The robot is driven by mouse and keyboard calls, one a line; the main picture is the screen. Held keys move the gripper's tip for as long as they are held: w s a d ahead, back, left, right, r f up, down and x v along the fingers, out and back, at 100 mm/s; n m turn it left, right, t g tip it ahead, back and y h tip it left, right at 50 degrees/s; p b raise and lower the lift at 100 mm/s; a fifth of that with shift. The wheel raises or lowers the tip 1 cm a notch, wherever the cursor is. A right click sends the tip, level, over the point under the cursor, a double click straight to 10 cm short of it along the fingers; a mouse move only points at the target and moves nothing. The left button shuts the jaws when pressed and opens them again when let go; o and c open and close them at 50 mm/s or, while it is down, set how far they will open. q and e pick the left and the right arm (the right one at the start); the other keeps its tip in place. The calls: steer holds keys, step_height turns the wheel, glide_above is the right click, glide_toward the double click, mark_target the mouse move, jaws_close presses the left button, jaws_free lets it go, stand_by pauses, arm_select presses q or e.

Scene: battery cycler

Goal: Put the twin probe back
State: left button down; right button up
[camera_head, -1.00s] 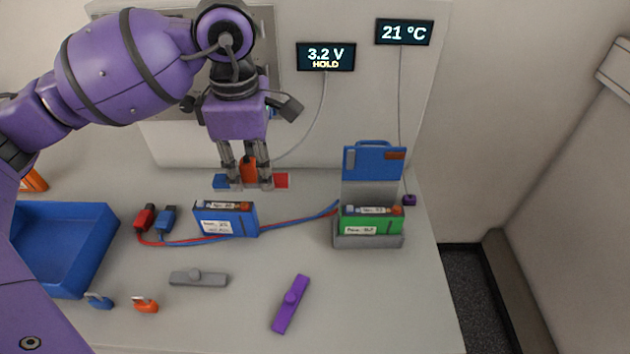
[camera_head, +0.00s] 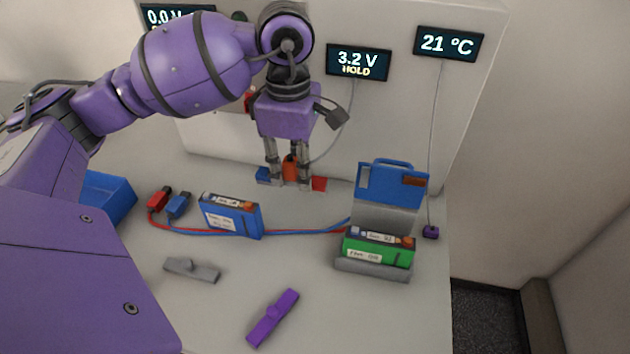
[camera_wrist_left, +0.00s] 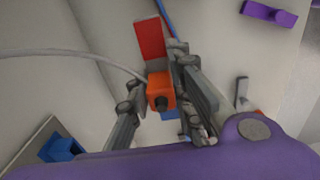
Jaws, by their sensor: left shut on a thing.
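The twin probe (camera_head: 290,168) has an orange body with a thin grey cable running up to the 3.2 V HOLD display (camera_head: 358,62). My left gripper (camera_head: 289,178) points down and is shut on the orange body. A blue block (camera_head: 263,175) and a red block (camera_head: 319,184) show on either side of the fingers, low over the bench. I cannot tell if they touch it. In the left wrist view, the orange probe body (camera_wrist_left: 161,90) sits between the fingers, with the red piece (camera_wrist_left: 150,38) beyond it. My right gripper is out of view.
A blue battery (camera_head: 231,215) and red and blue plugs (camera_head: 168,203) are in front. A grey cradle (camera_head: 372,268) with a green battery (camera_head: 378,246) and raised blue lid (camera_head: 392,185) stands right. A grey clip (camera_head: 191,269) and purple clip (camera_head: 273,318) lie on the front bench.

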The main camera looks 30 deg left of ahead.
arm_select(q)
steer(key=w+f, duration=0.3)
steer(key=w, duration=0.1)
steer(key=w+f, duration=0.4)
steer(key=shift+a, duration=0.15)
steer(key=shift+f, duration=1.65)
steer(key=shift+f, duration=0.1)
steer(key=c, duration=2)
jaws_free()
steer(key=shift+f, duration=0.15)
steer(key=o, duration=0.4)
steer(key=shift+o, duration=0.2)
step_height(320, 180, up, 13)
steer(key=shift+w+f, duration=0.1)
steer(key=shift+f, duration=0.05)
